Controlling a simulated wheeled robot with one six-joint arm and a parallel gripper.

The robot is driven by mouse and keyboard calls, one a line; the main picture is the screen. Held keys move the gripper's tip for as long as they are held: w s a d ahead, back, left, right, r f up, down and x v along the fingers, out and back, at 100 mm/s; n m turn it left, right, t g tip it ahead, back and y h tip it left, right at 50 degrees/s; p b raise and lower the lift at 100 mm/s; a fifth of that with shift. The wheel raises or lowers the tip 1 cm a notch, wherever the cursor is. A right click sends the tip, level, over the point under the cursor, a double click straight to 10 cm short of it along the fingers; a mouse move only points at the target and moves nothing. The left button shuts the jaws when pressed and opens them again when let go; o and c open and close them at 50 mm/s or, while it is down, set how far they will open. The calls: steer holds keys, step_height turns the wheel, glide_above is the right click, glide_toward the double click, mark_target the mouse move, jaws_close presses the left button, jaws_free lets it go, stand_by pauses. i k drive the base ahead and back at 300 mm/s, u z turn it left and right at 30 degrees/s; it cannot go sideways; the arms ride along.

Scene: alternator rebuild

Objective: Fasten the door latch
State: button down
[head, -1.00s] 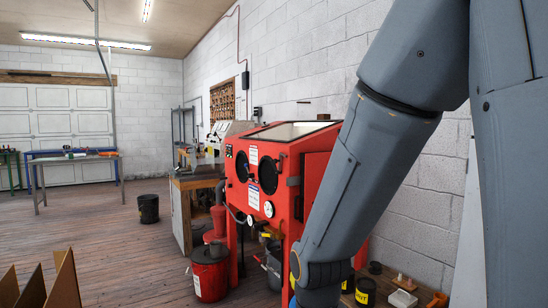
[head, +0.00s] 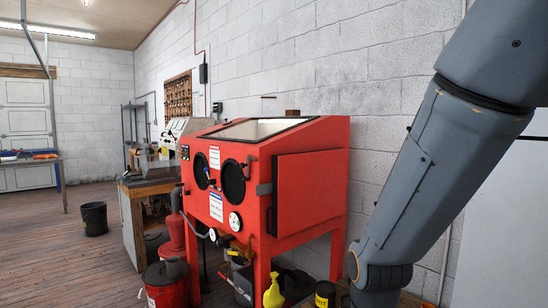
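A red blasting cabinet (head: 262,140) stands against the block wall in the middle of the head view. Its red side door (head: 312,190) is on the right side and looks closed or nearly so; I cannot tell if it sits flush. A grey latch-like piece (head: 265,188) shows at the door's front edge, at the cabinet corner. Whether it is fastened is too small to tell. My arm comes down at the right, in front of the wall and apart from the door. My gripper is below the picture's lower edge and out of view.
A red bucket (head: 167,285) and a yellow spray bottle (head: 273,291) stand low by the cabinet's front. A black container (head: 325,294) is at its right. A workbench (head: 148,190) stands left of the cabinet. The wooden floor (head: 75,255) at the left is mostly clear.

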mark_target(247, 178)
steer(key=z, duration=0.1)
steer(key=i, duration=0.75)
steer(key=u, duration=0.65)
steer(key=i, duration=0.6)
steer(key=u, duration=0.55)
